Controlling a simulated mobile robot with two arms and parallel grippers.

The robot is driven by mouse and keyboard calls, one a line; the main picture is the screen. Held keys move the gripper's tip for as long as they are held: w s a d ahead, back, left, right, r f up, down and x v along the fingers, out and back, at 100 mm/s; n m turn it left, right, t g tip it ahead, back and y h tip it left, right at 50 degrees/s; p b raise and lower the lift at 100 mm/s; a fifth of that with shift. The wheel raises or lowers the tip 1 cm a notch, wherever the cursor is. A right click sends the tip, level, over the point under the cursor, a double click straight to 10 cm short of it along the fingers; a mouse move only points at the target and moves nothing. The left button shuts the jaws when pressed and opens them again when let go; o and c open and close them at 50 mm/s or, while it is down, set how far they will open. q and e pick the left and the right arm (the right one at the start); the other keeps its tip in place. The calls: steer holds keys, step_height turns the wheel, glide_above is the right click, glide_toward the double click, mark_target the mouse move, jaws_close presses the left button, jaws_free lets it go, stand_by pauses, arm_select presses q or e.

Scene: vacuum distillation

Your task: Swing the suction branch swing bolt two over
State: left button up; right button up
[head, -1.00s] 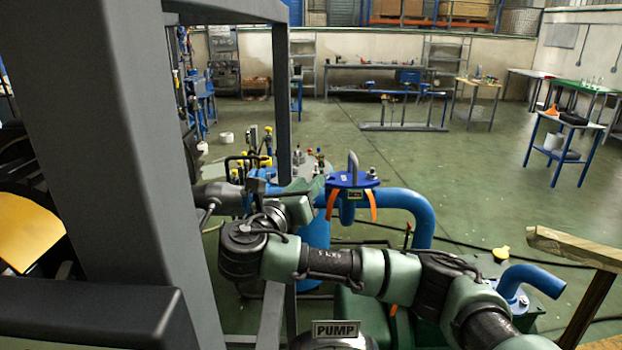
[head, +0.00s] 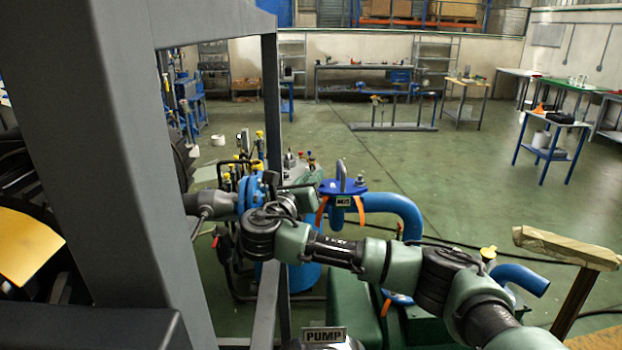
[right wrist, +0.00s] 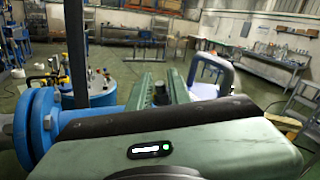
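My right gripper (head: 317,180) reaches from the right arm to the left side of the blue round cover (head: 343,187), which has an upright handle and bolts around its rim. In the right wrist view its two green fingers (right wrist: 160,82) stand apart, with a small dark knob (right wrist: 160,96) between their bases; I cannot tell what that knob belongs to. The cover's handle (right wrist: 213,70) rises just right of the fingers. A silver-topped bolt (head: 361,181) shows at the cover's right. Bolts on the gripper's side are hidden, and I cannot tell which is swing bolt two. My left gripper is not in view.
A blue flanged pipe joint (head: 251,195) stands close left of my right wrist, and also shows in the wrist view (right wrist: 40,125). A blue bent pipe (head: 400,210) runs right from the cover. A grey frame post (head: 271,110) stands behind. A wooden-topped stand (head: 565,247) is at right.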

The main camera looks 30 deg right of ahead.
jaws_close()
steer(key=shift+d+r+p, duration=0.1)
steer(key=shift+p, duration=0.2)
steer(key=shift+s+d+r+m+g+y+p, duration=0.25)
steer(key=shift+d+m+y+p, duration=0.2)
steer(key=shift+m+p, duration=0.55)
steer(key=shift+s+d+m+p, duration=0.15)
steer(key=shift+d+m+p, duration=0.1)
steer(key=shift+m+p, duration=0.15)
steer(key=shift+d+f+m+y, duration=0.15)
steer(key=shift+f+m+y, duration=0.05)
steer(key=shift+m+y, duration=0.1)
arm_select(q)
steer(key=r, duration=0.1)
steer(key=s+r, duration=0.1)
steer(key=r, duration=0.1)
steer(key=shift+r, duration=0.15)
arm_select(e)
steer(key=shift+o, duration=2.4)
jaws_free()
